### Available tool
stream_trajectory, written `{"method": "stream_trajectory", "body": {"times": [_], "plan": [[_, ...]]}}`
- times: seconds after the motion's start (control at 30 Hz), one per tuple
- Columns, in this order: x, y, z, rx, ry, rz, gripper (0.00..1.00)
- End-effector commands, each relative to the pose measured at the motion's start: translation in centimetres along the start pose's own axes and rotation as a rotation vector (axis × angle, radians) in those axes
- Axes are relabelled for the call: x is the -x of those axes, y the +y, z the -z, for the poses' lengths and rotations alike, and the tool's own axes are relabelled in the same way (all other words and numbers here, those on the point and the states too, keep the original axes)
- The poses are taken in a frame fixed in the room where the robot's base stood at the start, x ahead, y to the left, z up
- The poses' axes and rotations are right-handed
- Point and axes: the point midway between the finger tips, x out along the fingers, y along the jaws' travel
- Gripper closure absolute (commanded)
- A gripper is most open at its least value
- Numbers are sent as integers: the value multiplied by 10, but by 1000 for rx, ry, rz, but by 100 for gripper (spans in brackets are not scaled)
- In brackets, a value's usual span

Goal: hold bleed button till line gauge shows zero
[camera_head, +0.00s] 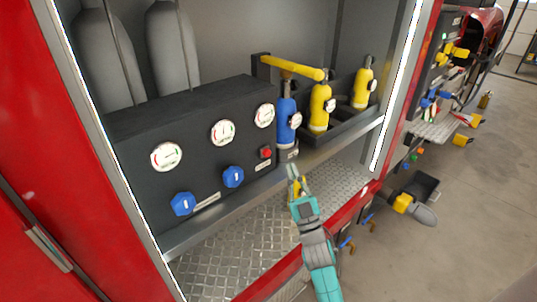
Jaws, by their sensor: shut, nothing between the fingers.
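A small red button (265,153) sits on the right part of the black panel (135,150), in a dark square mount. Three round white gauges are on the panel: a left one (166,157), a middle one (223,132) and a right one (264,115). Their labels and needle readings are too small to tell, so I cannot say which is the line gauge. My gripper (293,171) is shut and empty. In the picture it is below and right of the red button, apart from it, near the shelf edge.
Two blue knobs, one left (183,204) and one right (233,177), are on the panel's lower part. A blue bottle (287,120) stands just right of the panel. Two yellow bottles (320,107) (363,87) stand in a black tray (350,124). A yellow bar (292,67) extends above.

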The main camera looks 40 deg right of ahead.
Motion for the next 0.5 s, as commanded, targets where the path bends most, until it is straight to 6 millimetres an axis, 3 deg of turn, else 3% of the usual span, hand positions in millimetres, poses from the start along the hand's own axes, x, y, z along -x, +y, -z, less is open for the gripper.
{"method": "stream_trajectory", "body": {"times": [0.5], "plan": [[-37, -27, -27, 0, 0, 1, 100]]}}
